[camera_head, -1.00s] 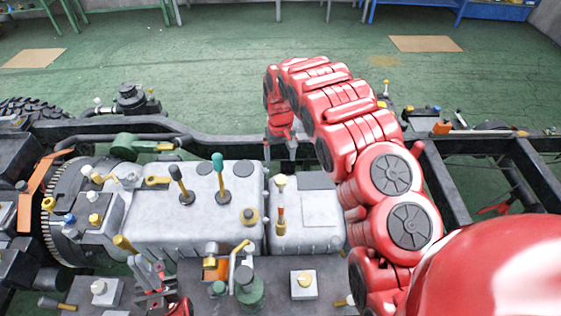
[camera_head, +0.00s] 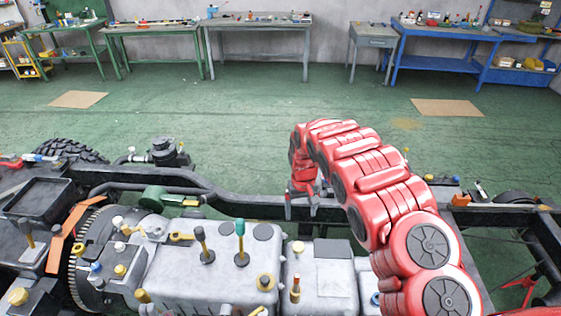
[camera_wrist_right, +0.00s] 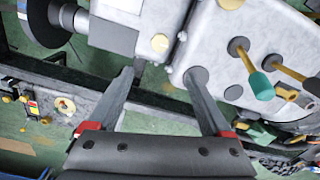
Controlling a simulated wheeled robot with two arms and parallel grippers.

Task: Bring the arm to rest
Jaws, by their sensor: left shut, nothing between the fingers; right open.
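My right arm (camera_head: 385,200) is red and arches over the right part of the chassis in the head view. Its gripper (camera_head: 301,209) points down over the dark frame rail, behind the grey gearbox housing. In the right wrist view the gripper (camera_wrist_right: 158,76) has its two grey fingers spread with nothing between them. The housing and a dark rail lie beyond the fingertips; I cannot tell whether they touch. My left gripper is outside both present views.
The grey gearbox housing (camera_head: 220,272) carries two upright levers, one green-tipped (camera_head: 240,240). The black chassis rail (camera_head: 240,207) runs across behind it. A toothed flywheel (camera_head: 85,250) is at left. Green floor (camera_head: 240,120) is open behind, with workbenches (camera_head: 260,28) along the wall.

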